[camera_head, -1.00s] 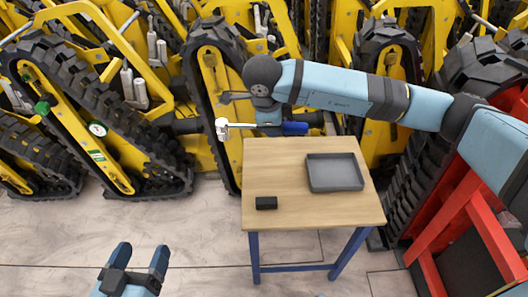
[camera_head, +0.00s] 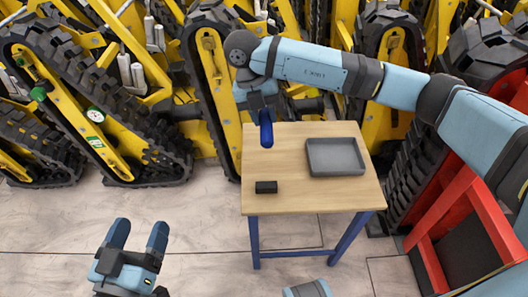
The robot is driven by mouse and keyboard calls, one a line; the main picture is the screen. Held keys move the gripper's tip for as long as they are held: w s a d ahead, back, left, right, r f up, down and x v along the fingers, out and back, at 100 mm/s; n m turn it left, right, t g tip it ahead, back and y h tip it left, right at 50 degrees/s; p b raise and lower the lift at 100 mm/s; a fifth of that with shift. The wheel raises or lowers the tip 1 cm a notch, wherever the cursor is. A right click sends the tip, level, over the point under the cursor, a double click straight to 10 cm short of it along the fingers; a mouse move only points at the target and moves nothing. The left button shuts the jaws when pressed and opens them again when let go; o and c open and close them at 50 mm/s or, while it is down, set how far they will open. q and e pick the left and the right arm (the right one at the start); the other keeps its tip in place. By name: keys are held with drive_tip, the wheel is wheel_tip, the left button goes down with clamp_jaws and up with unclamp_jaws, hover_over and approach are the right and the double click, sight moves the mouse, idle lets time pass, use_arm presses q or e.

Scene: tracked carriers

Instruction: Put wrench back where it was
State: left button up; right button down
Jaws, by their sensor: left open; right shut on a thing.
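The wrench (camera_head: 266,130) shows only as its blue handle, which points toward me over the back left part of the wooden table. Its silver head is hidden behind my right gripper. My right gripper (camera_head: 262,106) is shut on the wrench at the table's back edge, and the gap between wrench and tabletop is hard to judge. My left gripper (camera_head: 137,236) is open and empty, low at the left in front of the table.
The wooden table (camera_head: 310,196) carries a shallow grey tray (camera_head: 335,158) at the right and a small black block (camera_head: 266,187) at the front left. Yellow tracked carriers (camera_head: 105,150) stand close behind and left. A red frame (camera_head: 455,205) stands at the right.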

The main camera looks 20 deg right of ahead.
use_arm(q)
drive_tip(key=shift+d+f+h+b, duration=0.25)
drive_tip(key=shift+d+h+b, duration=0.45)
drive_tip(key=shift+b, duration=1.25)
use_arm(e)
drive_tip(key=shift+f, duration=7.75)
drive_tip(key=c, duration=0.8)
unclamp_jaws()
drive_tip(key=shift+c, duration=0.2)
use_arm(q)
drive_tip(key=p, duration=0.2)
drive_tip(key=a+r+p, duration=0.1)
drive_tip(key=shift+r+t+y+p, duration=0.3)
drive_tip(key=shift+y+p, duration=0.1)
use_arm(e)
drive_tip(key=v, duration=1.2)
